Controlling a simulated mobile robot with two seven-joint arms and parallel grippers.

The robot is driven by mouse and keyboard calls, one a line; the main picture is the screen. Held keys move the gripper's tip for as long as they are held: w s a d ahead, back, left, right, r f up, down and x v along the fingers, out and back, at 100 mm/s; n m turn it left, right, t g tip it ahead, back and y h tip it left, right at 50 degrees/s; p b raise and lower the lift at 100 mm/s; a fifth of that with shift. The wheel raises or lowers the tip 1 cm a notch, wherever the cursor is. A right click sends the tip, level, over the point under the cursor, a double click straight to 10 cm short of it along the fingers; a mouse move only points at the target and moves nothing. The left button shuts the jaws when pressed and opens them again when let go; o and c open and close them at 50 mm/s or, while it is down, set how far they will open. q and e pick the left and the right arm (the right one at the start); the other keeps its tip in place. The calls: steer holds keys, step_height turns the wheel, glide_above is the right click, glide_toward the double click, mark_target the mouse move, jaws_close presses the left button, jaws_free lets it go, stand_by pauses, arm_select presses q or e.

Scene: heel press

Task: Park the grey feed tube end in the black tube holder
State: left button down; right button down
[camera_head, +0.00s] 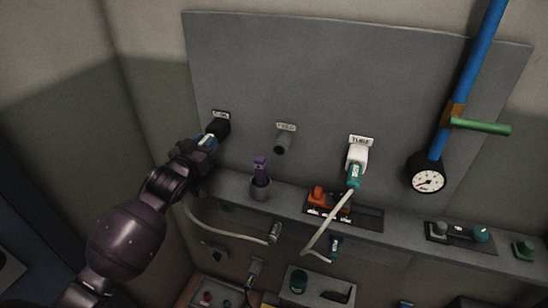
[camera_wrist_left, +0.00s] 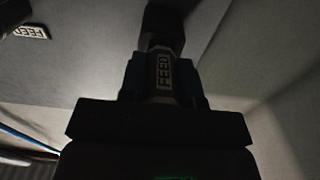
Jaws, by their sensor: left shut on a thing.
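The black tube holder (camera_head: 222,127) sticks out from the upper left of the grey panel, under a small white label. It also shows at the top of the left wrist view (camera_wrist_left: 163,22). My left gripper (camera_head: 205,144) is shut on the grey feed tube end (camera_wrist_left: 163,70), which bears a FEED label. The tube end is in line with the holder, and its front meets the holder's mouth. I cannot tell how deep it sits. In the head view the gripper hides most of the tube end. My right gripper is not in view.
A white TUBE port (camera_head: 357,154) carries a teal end with a pale hose. A purple item (camera_head: 260,170) stands in a grey cup on the ledge (camera_head: 400,229). A gauge (camera_head: 428,178) hangs further right.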

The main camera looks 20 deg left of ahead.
arm_select(q)
steer(key=shift+w, duration=0.35)
steer(key=c, duration=0.8)
jaws_free()
steer(key=shift+o, duration=0.2)
steer(key=s+b, duration=0.1)
steer(key=s, duration=1)
steer(key=shift+a, duration=0.15)
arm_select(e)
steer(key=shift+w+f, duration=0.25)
arm_select(q)
steer(key=s+d+f+g, duration=0.2)
steer(key=s+f, duration=0.4)
steer(key=f, duration=0.3)
steer(key=s+d+f+g+b, duration=0.1)
steer(key=s+d+f+g, duration=0.1)
steer(key=s+f, duration=0.4)
steer(key=s+d+f+g+b, duration=0.1)
steer(key=s+d+f, duration=0.3)
steer(key=f, duration=0.8)
steer(key=shift+s+d+f+m+g+y, duration=0.35)
steer(key=shift+s+g, duration=0.35)
steer(key=shift+s, duration=0.3)
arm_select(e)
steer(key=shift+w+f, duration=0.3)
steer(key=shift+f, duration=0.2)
